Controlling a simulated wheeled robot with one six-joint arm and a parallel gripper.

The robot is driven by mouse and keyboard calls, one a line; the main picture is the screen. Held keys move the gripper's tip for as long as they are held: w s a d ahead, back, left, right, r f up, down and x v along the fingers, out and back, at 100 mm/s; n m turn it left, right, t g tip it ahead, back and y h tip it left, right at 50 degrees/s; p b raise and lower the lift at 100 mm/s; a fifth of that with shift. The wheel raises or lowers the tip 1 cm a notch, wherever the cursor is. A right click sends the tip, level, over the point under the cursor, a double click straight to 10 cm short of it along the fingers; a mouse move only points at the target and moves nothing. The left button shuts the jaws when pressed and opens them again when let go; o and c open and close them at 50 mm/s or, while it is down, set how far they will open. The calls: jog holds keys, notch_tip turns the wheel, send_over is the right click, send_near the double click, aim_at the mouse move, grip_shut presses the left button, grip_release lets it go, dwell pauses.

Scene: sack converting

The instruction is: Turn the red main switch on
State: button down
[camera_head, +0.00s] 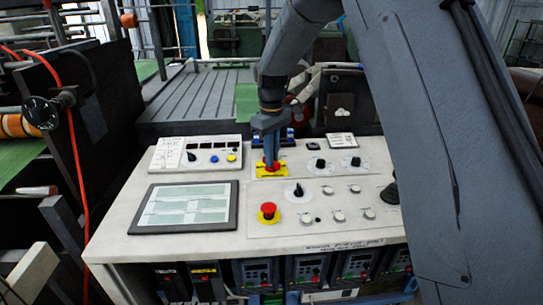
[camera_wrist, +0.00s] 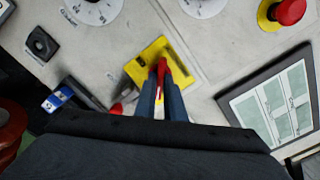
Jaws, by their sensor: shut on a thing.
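The red main switch (camera_wrist: 162,68) sits on a yellow plate (camera_wrist: 181,63) on the console. In the head view the yellow plate (camera_head: 283,170) lies near the back middle of the panel, with the red switch mostly hidden by my fingers. My gripper (camera_head: 271,161) reaches down to it from above. In the wrist view my gripper (camera_wrist: 161,82) has its two fingers close together, shut on the red switch handle. The switch's position marking is too small to read.
A red mushroom button (camera_head: 268,210) on a yellow base stands nearer the front. A screen (camera_head: 233,224) lies to the left. Several knobs, including a black selector (camera_head: 299,191), are close by on the right. A blue device (camera_wrist: 57,100) stands beside the yellow plate.

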jog(key=shift+m, duration=0.4)
jog(key=m, duration=0.4)
jog(key=shift+r+m, duration=0.1)
jog(key=shift+m, duration=0.2)
jog(key=m+p, duration=0.1)
jog(key=m, duration=0.8)
jog(key=shift+w, duration=0.1)
jog(key=shift+m, duration=1.9)
jog(key=c, duration=1.8)
grip_release()
jog(key=shift+c, duration=0.2)
